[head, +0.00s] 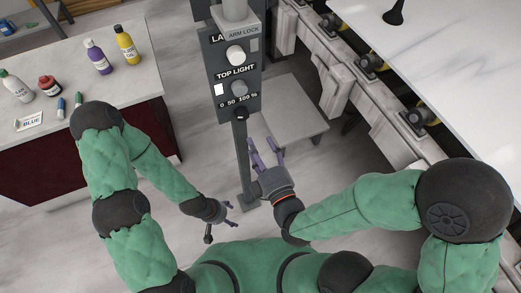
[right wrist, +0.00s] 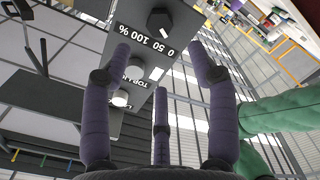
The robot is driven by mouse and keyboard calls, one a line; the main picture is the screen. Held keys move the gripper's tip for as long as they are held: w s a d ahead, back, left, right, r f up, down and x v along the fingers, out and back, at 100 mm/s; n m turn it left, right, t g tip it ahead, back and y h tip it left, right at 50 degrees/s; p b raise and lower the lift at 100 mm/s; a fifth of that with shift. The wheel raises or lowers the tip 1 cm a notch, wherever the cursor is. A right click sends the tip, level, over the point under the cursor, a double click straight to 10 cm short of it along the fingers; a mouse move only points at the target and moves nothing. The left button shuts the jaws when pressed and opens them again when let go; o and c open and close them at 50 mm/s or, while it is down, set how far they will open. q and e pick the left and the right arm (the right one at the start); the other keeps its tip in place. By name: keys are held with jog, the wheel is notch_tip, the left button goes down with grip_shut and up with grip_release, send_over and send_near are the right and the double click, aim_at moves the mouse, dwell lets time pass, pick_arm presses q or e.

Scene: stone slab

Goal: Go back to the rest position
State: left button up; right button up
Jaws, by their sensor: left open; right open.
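My left gripper (head: 222,212) is open and empty low in the head view, above the floor and left of the control post's base. My right gripper (head: 264,154) is open, its purple fingers spread, in front of the post just below the control panel (head: 247,88). In the right wrist view the fingers of the right gripper (right wrist: 160,80) hold nothing. I cannot tell the exact gap to the post.
On the left, a white-topped table (head: 130,75) carries bottles, markers and a card reading BLUE. A stone slab (head: 465,75) lies on a machine frame (head: 390,125) at the right. A grey low platform (head: 290,115) stands behind the post. Open floor lies between table and post.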

jog(key=shift+s+d, duration=0.15)
jog(key=shift+s, duration=0.3)
dwell(0.3)
jog(key=w+d+f+m+g+h+p, duration=0.1)
jog(key=d+f+m+g, duration=0.1)
jog(key=f+m+g, duration=0.5)
jog(key=w+d+f+m+g+h, duration=0.1)
jog(key=w+d+f+m+g, duration=0.1)
jog(key=f, duration=0.9)
jog(key=s+d+f+m+g, duration=0.1)
jog(key=s+f+m+g, duration=0.3)
jog(key=f, duration=0.3)
jog(key=s+d+f+m+g+p, duration=0.1)
jog(key=s+f+m+g, duration=0.2)
jog(key=s+f+m, duration=0.2)
jog(key=shift+s+d+f+g, duration=0.2)
jog(key=shift+s+f+g, duration=0.25)
jog(key=shift+f, duration=1.1)
